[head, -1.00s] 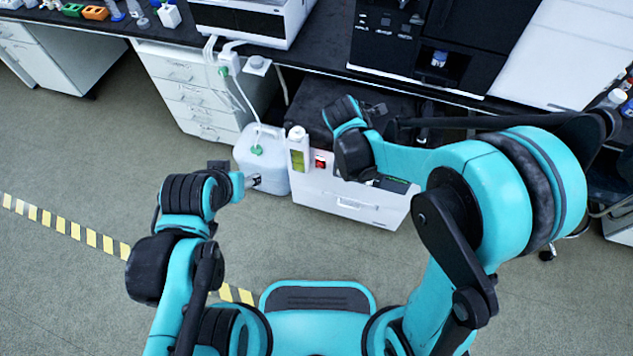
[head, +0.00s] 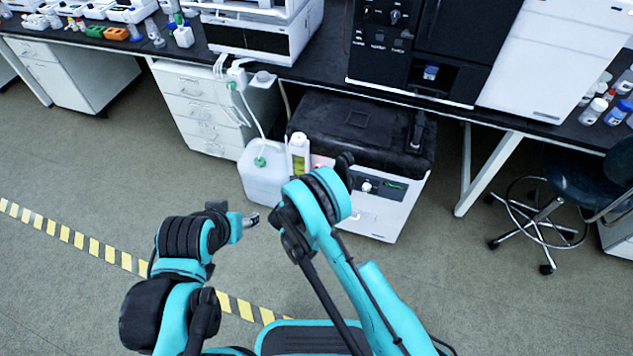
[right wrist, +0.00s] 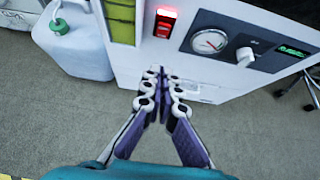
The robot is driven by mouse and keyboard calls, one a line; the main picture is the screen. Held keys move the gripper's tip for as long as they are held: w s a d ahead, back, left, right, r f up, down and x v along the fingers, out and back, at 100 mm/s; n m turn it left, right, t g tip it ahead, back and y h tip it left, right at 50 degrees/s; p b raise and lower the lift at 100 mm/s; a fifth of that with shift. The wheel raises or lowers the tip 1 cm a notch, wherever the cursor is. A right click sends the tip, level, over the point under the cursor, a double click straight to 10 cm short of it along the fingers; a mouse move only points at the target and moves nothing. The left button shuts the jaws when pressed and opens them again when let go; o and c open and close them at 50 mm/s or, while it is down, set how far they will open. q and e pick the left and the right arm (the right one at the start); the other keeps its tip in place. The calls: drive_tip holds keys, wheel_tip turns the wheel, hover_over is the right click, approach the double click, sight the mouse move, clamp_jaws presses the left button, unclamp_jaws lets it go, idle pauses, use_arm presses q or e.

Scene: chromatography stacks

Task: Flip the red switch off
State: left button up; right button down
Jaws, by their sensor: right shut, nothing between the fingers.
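The red switch (right wrist: 165,21) glows on the front panel of a white box unit (right wrist: 150,57) in the right wrist view. In the head view only a pinkish patch of it (head: 320,161) shows above my right arm. My right gripper (right wrist: 159,74) is shut and empty, its fingertips just below the switch in the picture and apart from it. In the head view my right wrist hides this gripper. My left gripper (head: 253,220) hangs low in front of the white jug, away from the switch; its fingers are too small to read.
A round gauge (right wrist: 209,41) and a pale knob (right wrist: 245,56) sit right of the switch. A stool (head: 570,185) is at far right. Floor in front is clear.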

drive_tip(key=shift+f, duration=0.1)
idle(0.3)
drive_tip(key=w+r+x, duration=0.1)
drive_tip(key=r+x, duration=0.1)
drive_tip(key=x, duration=1)
drive_tip(key=shift+w+d, duration=0.35)
drive_tip(key=shift+w, duration=0.4)
drive_tip(key=shift+s, duration=0.1)
